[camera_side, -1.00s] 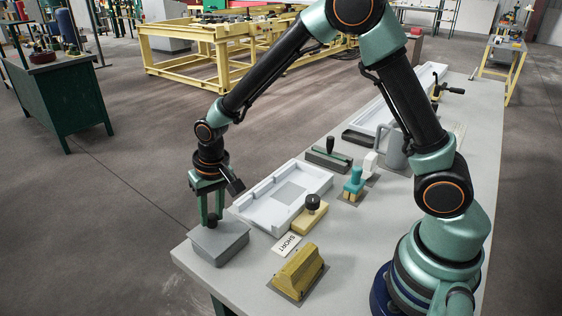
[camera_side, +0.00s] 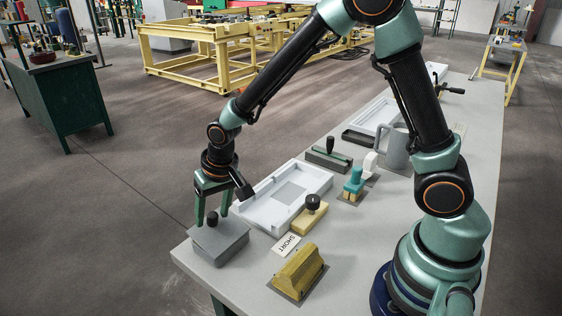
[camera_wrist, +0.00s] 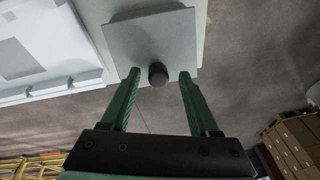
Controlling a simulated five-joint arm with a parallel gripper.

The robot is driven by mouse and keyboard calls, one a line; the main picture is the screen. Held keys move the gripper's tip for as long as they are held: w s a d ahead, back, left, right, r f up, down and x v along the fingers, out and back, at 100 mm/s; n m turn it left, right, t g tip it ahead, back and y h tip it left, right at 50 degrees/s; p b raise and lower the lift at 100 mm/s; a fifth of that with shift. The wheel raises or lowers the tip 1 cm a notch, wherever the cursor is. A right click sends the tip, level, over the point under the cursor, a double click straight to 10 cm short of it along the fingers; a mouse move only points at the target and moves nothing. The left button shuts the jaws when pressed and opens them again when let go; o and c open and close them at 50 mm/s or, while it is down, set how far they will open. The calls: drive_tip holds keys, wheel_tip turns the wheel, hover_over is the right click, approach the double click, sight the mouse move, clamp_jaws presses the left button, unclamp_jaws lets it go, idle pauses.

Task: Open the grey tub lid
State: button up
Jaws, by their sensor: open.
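The grey tub lid (camera_side: 222,240) lies flat and looks closed on the tub, at the near left corner of the table. Its dark round knob (camera_side: 212,217) stands up from it. In the wrist view the lid (camera_wrist: 140,40) is at the top, with the knob (camera_wrist: 158,74) at its lower edge. My gripper (camera_side: 211,216) is open and points down over the lid. In the wrist view my gripper (camera_wrist: 160,73) has one fingertip on each side of the knob, with a gap on both sides. The tub's inside is hidden.
A white tray-like form (camera_side: 262,214) lies close behind the tub. A yellow block with a black knob (camera_side: 309,215), a SHORT card (camera_side: 286,244) and a yellow ridged block (camera_side: 299,271) are to the right. The table edge is close on the left.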

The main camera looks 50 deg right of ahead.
sight(216, 213)
drive_tip(key=v, duration=1.2)
drive_tip(key=w+f+g, duration=0.1)
drive_tip(key=f, duration=0.3)
drive_tip(key=w+f, duration=0.1)
drive_tip(key=f, duration=0.3)
drive_tip(key=w+f+g, duration=0.1)
drive_tip(key=f, duration=0.3)
drive_tip(key=shift+w+a+f+g+h, duration=0.1)
drive_tip(key=shift+w+a+g+h, duration=0.1)
drive_tip(key=shift+a+g+h, duration=0.15)
clamp_jaws()
